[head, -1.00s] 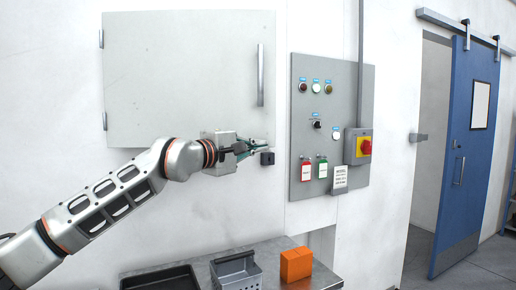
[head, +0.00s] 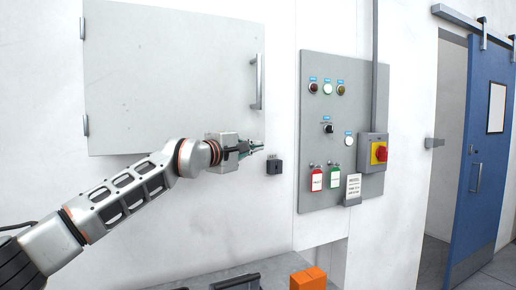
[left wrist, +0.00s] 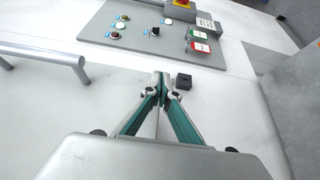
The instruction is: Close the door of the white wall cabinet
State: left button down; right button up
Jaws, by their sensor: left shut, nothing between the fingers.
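The white wall cabinet door (head: 165,75) fills the upper left of the head view, with hinges at its left edge and a vertical metal handle (head: 259,82) near its right edge. It looks flat against the wall or nearly so; a small gap cannot be ruled out. My left gripper (head: 259,147) is shut and empty, in front of the door's lower right corner, below the handle. In the left wrist view its fingertips (left wrist: 160,76) meet, and the handle (left wrist: 45,55) shows at the left. Whether the gripper touches the door cannot be told. My right gripper is not in view.
A small black block (head: 274,166) is on the wall just right of the fingertips. A grey control panel (head: 318,190) with buttons and a red-yellow switch (head: 379,153) is further right. An orange box (head: 308,279) stands below. A blue sliding door (head: 480,160) is at far right.

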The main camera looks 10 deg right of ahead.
pick_arm(q)
jog(key=shift+w+a+r+t+y, duration=0.1)
jog(key=shift+w+a+t+y, duration=0.2)
jog(key=shift+w, duration=0.3)
jog(key=shift+w+n, duration=0.1)
jog(key=shift+n, duration=0.2)
